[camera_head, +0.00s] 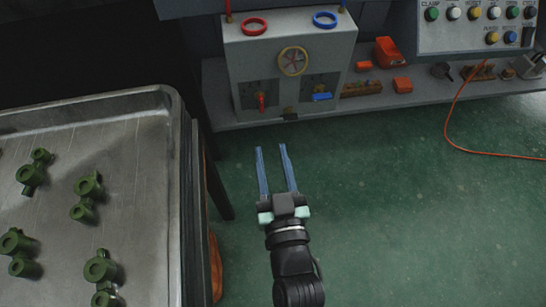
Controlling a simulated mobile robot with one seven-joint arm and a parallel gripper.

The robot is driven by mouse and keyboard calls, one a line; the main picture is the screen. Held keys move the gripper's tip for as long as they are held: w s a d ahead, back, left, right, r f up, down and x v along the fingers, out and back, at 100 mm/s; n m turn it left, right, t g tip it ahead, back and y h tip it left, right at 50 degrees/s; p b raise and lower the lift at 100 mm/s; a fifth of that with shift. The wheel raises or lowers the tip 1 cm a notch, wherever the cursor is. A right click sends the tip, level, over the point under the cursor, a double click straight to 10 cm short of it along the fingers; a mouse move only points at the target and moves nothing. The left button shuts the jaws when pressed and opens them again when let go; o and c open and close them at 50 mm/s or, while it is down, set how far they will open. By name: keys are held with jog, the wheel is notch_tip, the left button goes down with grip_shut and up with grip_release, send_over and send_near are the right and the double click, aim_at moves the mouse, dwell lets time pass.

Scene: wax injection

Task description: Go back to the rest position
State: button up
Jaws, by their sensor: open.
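My gripper (271,148) is in the middle of the head view, with its two long blue fingers apart and nothing between them. It points toward the grey machine box at the back and is above the green floor. My black wrist and forearm reach in from the bottom edge. The gripper is to the right of the metal tray and touches nothing that I can see.
A metal tray (137,133) with several green wax parts (89,186) stands at left. A grey machine box (325,55) with red and blue valves sits on a low shelf (222,108) behind. A control panel (470,40) is at upper right. An orange cable (458,118) trails over the open green floor (430,220).

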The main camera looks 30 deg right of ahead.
jog(key=shift+s+a, duration=0.15)
jog(key=shift+s, duration=0.4)
jog(key=w+a+r+n+t+y+p, duration=0.1)
jog(key=w+a+r+t, duration=0.15)
jog(key=r, duration=0.85)
jog(key=w+a+r+n+t+y+p, duration=0.1)
jog(key=w+a+r+t+y, duration=0.15)
jog(key=r, duration=0.85)
jog(key=w+a+r+n+t+p, duration=0.1)
jog(key=w+a+r, duration=0.25)
jog(key=r, duration=0.75)
jog(key=s+a+r+t+y+p, duration=0.15)
jog(key=s+r, duration=0.25)
jog(key=r, duration=0.8)
jog(key=s+a+r+t+p, duration=0.1)
jog(key=s+a+r+t, duration=0.25)
jog(key=r, duration=0.85)
notch_tip(320, 180, up, 36)
jog(key=g+p, duration=0.1)
jog(key=p, duration=3.6)
jog(key=shift+s+d+r+n, duration=0.15)
jog(key=shift+s+d+n, duration=0.15)
jog(key=shift+d, duration=0.1)
